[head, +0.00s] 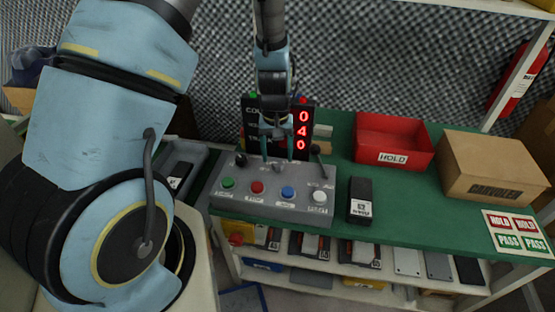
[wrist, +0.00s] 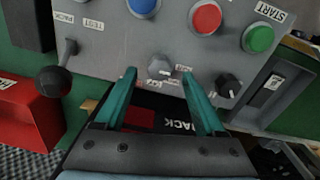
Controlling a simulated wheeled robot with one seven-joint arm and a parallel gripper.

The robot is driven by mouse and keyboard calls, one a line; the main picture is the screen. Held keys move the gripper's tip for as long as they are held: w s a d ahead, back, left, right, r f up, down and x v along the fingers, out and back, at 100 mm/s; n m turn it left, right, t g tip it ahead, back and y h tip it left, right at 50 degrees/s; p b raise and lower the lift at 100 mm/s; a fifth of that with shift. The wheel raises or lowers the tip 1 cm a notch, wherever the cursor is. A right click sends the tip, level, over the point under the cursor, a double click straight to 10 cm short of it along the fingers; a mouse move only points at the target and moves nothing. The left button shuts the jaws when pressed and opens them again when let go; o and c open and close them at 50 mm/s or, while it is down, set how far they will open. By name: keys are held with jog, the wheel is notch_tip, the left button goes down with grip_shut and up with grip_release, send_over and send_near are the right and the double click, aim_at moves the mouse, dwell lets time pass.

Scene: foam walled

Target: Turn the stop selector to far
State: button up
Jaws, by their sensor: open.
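The grey control box (head: 270,203) stands on the green bench. A small grey knob (wrist: 160,67) sits on its top, with small labels beside it that I cannot read clearly; it may be the stop selector. A second, black knob (wrist: 228,85) is on the right in the wrist view, and in the head view it shows at the box's back left (head: 241,160). My gripper (wrist: 158,74) is open, its teal fingertips on either side of the grey knob; contact cannot be told. In the head view my gripper (head: 277,156) points down over the box's back edge.
A black-balled lever (wrist: 60,78) stands beside the PACK and TEST labels. Coloured buttons line the box's front, including a red one (head: 257,187). A display (head: 303,130) reads 040 behind. A red HOLD bin (head: 392,150), cardboard box (head: 490,170) and black item (head: 361,198) are to the right.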

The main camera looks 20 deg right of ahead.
aim_at(277, 163)
notch_tip(277, 163, up, 8)
jog(key=shift+r+b, duration=0.2)
jog(key=shift+b, duration=0.1)
jog(key=shift+a, duration=0.1)
dwell(0.3)
